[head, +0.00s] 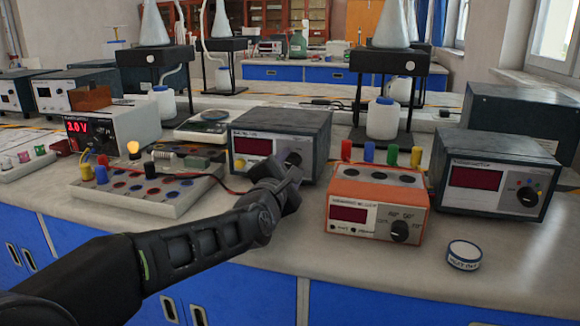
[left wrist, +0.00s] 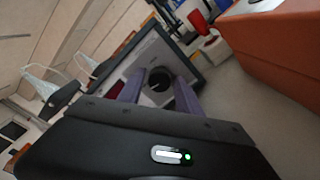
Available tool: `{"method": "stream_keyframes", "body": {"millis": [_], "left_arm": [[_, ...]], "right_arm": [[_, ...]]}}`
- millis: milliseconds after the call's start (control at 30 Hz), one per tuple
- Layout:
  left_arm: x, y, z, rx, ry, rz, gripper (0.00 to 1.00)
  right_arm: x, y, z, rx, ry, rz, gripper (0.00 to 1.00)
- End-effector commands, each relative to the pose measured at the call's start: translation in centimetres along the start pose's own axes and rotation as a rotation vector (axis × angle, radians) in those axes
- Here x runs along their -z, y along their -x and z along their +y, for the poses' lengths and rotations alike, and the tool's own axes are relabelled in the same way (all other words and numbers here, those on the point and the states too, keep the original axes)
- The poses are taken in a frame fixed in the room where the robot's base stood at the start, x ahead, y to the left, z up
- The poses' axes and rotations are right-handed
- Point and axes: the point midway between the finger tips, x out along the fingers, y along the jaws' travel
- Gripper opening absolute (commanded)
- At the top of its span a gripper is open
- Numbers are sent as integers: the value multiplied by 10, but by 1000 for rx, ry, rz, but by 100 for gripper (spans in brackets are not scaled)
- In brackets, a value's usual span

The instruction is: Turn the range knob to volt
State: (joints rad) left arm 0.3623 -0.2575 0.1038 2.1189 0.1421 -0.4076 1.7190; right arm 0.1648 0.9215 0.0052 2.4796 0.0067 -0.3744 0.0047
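A dark-cased meter (head: 280,125) with a pale front panel and a dark red display stands at the middle of the bench. Its round black knob (head: 293,158) is at the right of the panel, partly hidden by my gripper. My left gripper (head: 291,170) is right in front of this knob. In the left wrist view, the left gripper's two purple-grey fingers (left wrist: 159,92) are spread apart, with the black knob (left wrist: 160,79) showing between their tips. Contact with the knob cannot be made out. The panel's lettering is too small to read. My right gripper is not in view.
An orange meter (head: 378,203) with a black knob stands just right of my gripper. Another dark meter (head: 495,175) is farther right. A circuit board (head: 150,190) with wires and a lit bulb lies left. A small round tin (head: 464,254) sits near the front edge.

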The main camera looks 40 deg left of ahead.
Motion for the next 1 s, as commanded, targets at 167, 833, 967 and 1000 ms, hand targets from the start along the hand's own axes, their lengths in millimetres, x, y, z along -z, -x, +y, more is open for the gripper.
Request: {"method": "stream_keyframes", "body": {"millis": [167, 833, 967, 1000], "left_arm": [[0, 0, 0, 0, 0, 0, 26], [0, 0, -1, 1, -10, 0, 0], [0, 0, -1, 1, -38, 0, 0], [0, 0, -1, 1, -51, 0, 0]], "right_arm": [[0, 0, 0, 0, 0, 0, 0], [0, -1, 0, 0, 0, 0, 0], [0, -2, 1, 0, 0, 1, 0], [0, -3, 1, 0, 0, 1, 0]]}}
